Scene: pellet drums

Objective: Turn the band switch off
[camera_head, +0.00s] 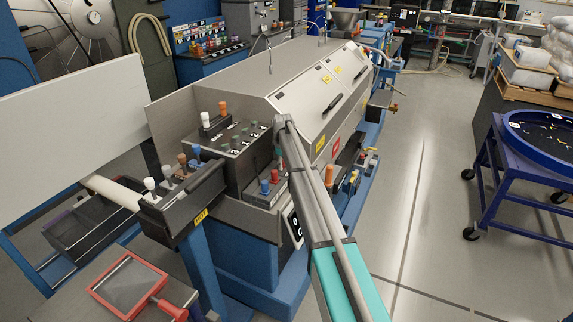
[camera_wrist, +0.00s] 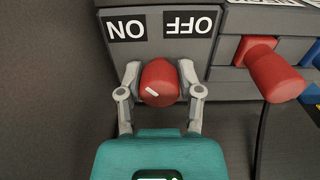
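A red knob (camera_wrist: 160,82) with a white mark sits on a grey panel in the wrist view. Above it are an ON label (camera_wrist: 126,28) on the left and an OFF label (camera_wrist: 190,23) on the right, both upside down. The white mark lies slanted on the knob's near face. My gripper (camera_wrist: 160,75) has one finger on each side of the knob, with no clear gap at either side. No name label for this knob is readable. In the head view my arm hides this spot and my gripper does not show.
A second red knob (camera_wrist: 277,78) stands close on the right in the wrist view, with a dark cable below it. In the head view, a panel of coloured levers (camera_head: 178,182) stands left of my arm. A blue cart (camera_head: 515,185) is at the right; floor between is clear.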

